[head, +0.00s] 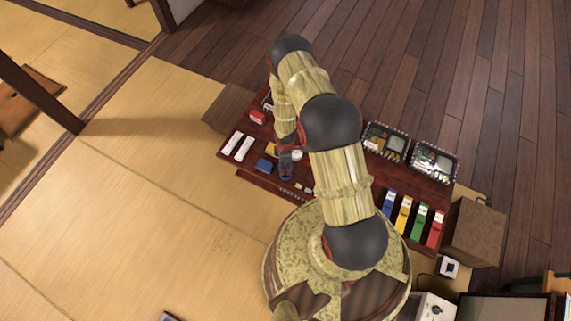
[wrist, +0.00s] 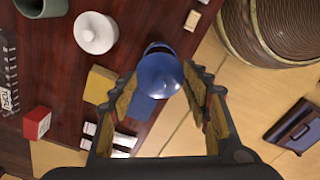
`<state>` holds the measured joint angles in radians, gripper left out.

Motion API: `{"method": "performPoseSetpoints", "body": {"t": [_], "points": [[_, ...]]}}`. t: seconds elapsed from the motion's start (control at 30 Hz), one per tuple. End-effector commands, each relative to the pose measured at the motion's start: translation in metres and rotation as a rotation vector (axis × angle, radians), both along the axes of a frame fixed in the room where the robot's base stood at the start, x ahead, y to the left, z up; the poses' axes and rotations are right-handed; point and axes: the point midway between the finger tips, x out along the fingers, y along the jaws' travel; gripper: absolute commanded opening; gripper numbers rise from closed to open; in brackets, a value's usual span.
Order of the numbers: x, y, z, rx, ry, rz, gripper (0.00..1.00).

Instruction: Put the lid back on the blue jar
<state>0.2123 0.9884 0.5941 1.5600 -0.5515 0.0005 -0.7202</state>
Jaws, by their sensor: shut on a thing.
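My gripper (wrist: 158,78) is shut on the blue lid (wrist: 163,70), a rounded, glossy piece between the fingertips. The blue jar (wrist: 153,47) shows just beyond it in the wrist view as a blue rim around a dark opening; the lid hides most of it. The lid overlaps the jar in this view, and I cannot tell whether they touch. In the head view, my gripper (head: 285,160) is over the front of the low dark red table, with a small blue form at its tip; lid and jar cannot be told apart there.
A blue square piece (wrist: 146,108) and a yellow block (wrist: 99,84) lie close by. A white lidded pot (wrist: 96,33) and a red box (wrist: 37,122) stand farther left. Lunch boxes (head: 387,141) and coloured packets (head: 403,213) are at the table's right. Open tatami (head: 140,210) lies left.

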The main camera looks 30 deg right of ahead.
Motion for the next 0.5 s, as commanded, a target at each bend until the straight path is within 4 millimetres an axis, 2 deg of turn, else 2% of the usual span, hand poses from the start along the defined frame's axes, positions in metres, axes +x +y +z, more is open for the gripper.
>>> {"method": "performPoseSetpoints", "body": {"t": [0.5], "points": [[0.0, 0.0, -0.047, 0.0, 0.0, -0.001, 0.3]]}}
